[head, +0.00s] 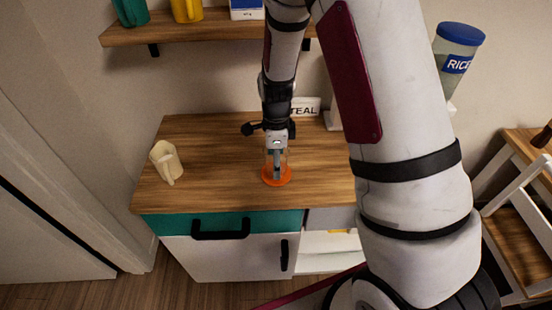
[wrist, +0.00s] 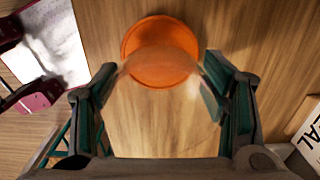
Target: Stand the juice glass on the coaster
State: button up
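The clear juice glass (wrist: 160,125) is between my gripper's (wrist: 160,95) two fingers in the wrist view, with both fingers against its sides. The orange round coaster (wrist: 160,50) lies flat on the wooden top, and the glass partly overlaps it in that view. In the head view my gripper (head: 276,150) points down over the coaster (head: 285,180), with the faint glass (head: 283,160) below it. The glass looks upright there. I cannot tell whether its base touches the coaster.
A wall shelf (head: 200,28) with mugs hangs above. My arm hides the right side of the top. Bare wood lies between mug and coaster.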

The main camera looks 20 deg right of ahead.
jog(key=shift+r, duration=0.1)
notch_tip(320, 180, up, 12)
jog(key=s+r+n+t, duration=0.2)
jog(key=s+r+n, duration=0.65)
jog(key=r, duration=0.45)
jog(key=s+r+n+t, duration=0.3)
jog(key=s+r+n, duration=0.2)
jog(key=s+n, duration=0.8)
jog(key=shift+s+r, duration=0.15)
jog(key=shift+r, duration=0.05)
